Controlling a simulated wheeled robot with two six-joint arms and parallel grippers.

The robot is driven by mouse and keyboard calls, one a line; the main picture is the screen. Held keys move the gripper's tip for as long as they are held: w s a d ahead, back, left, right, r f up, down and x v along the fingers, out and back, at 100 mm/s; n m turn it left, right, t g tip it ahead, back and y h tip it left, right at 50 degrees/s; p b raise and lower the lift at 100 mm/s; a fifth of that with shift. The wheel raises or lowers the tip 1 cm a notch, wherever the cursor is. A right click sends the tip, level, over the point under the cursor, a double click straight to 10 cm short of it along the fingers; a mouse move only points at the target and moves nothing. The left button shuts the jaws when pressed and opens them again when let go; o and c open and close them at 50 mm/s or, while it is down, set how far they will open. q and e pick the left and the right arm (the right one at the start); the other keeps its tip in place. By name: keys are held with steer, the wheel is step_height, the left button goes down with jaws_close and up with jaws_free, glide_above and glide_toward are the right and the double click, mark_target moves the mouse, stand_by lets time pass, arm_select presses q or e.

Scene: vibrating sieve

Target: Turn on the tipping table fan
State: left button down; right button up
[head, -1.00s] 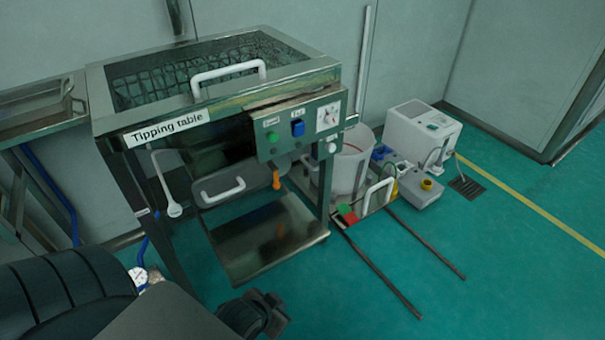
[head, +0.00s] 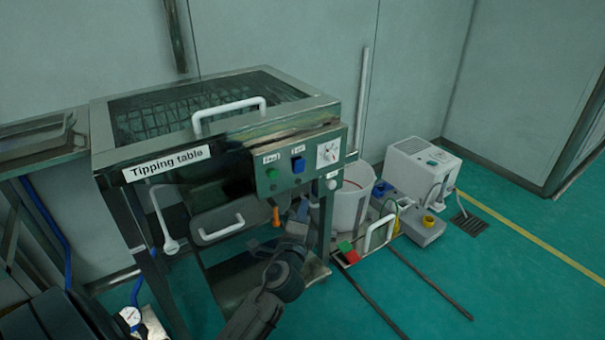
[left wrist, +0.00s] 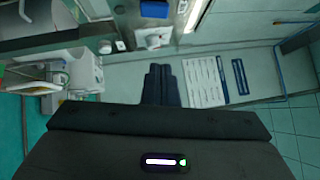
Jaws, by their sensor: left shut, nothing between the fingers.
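The tipping table (head: 215,125) is a metal frame labelled "Tipping table", with a mesh top and a white handle. Its front control panel (head: 310,182) carries a green button (head: 271,172), a blue switch (head: 298,165), a round dial (head: 328,153) and a white knob (head: 331,184). Small labels above the button and switch are too small to read surely. My left gripper (head: 283,250) is below the panel, apart from the switch, in front of the table's lower part. Its dark fingers (left wrist: 160,85) are shut and empty in the left wrist view. My right gripper is not in view.
An orange handle (head: 276,216) hangs under the panel, close above my left gripper. A white bucket (head: 351,195), a white box machine (head: 420,165) and a small red and green item (head: 347,252) stand to the right. The green floor at the lower right is mostly clear.

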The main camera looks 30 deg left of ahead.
arm_select(q)
glide_toward(306, 163)
steer(key=w+d, duration=0.2)
steer(key=w, duration=0.1)
steer(key=shift+w+a+r+p, duration=0.15)
steer(key=shift+w+a, duration=0.2)
steer(key=shift+a, duration=0.35)
steer(key=shift+w+a+r+p, duration=0.2)
steer(key=shift+w+a, duration=0.15)
steer(key=shift+a, duration=0.35)
steer(key=shift+w+a+r+p, duration=0.15)
steer(key=shift+w+a, duration=0.25)
steer(key=shift+a, duration=0.3)
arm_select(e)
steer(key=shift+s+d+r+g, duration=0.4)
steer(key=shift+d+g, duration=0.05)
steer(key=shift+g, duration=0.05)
